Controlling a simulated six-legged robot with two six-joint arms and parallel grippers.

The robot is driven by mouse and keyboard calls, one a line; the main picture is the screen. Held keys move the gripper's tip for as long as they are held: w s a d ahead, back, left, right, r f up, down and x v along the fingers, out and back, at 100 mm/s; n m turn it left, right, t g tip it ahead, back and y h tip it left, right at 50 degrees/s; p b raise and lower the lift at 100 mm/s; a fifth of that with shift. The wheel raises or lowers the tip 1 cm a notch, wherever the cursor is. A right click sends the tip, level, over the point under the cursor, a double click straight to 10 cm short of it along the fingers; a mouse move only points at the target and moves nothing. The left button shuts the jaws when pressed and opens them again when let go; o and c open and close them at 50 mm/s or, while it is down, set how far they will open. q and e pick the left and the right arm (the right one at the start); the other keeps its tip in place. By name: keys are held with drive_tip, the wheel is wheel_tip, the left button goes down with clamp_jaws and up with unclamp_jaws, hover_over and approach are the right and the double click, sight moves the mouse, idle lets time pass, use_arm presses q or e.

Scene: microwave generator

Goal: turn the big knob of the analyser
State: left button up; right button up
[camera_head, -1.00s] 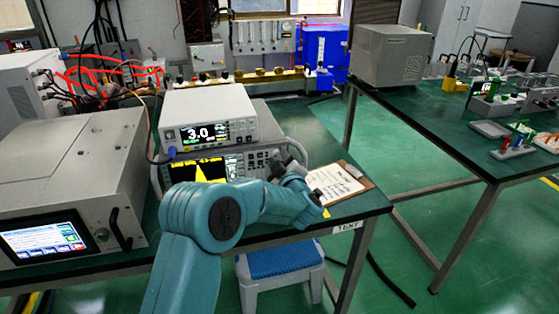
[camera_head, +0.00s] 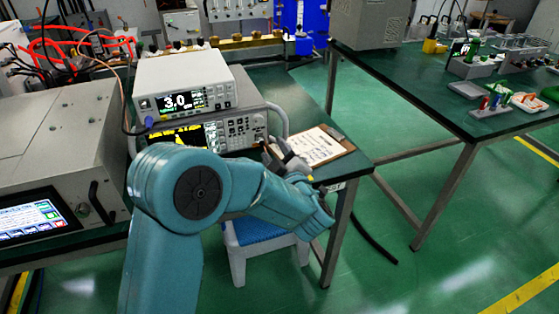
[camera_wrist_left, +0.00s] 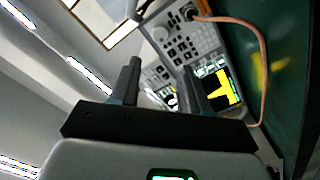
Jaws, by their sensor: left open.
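The analyser (camera_head: 190,136) is the lower of two stacked instruments on the left bench, with a yellow trace on its dark screen. Its big knob (camera_head: 259,120) seems to be the round shape at the upper right of its button panel. My left gripper (camera_head: 273,152) is open, just in front of and below the panel's right end, apart from the knob. The left wrist view shows both dark fingers (camera_wrist_left: 160,78) spread with nothing between them. Beyond them are the analyser's screen and buttons (camera_wrist_left: 182,45), turned sideways. My right gripper is out of view.
A white instrument reading 3.0 (camera_head: 185,85) sits on the analyser. A clipboard (camera_head: 318,148) lies right of it by the bench edge. A large grey unit (camera_head: 55,150) stands at the left. A blue-topped stool (camera_head: 262,230) is below the bench.

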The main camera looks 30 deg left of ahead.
use_arm(q)
drive_tip(key=shift+v, duration=1.5)
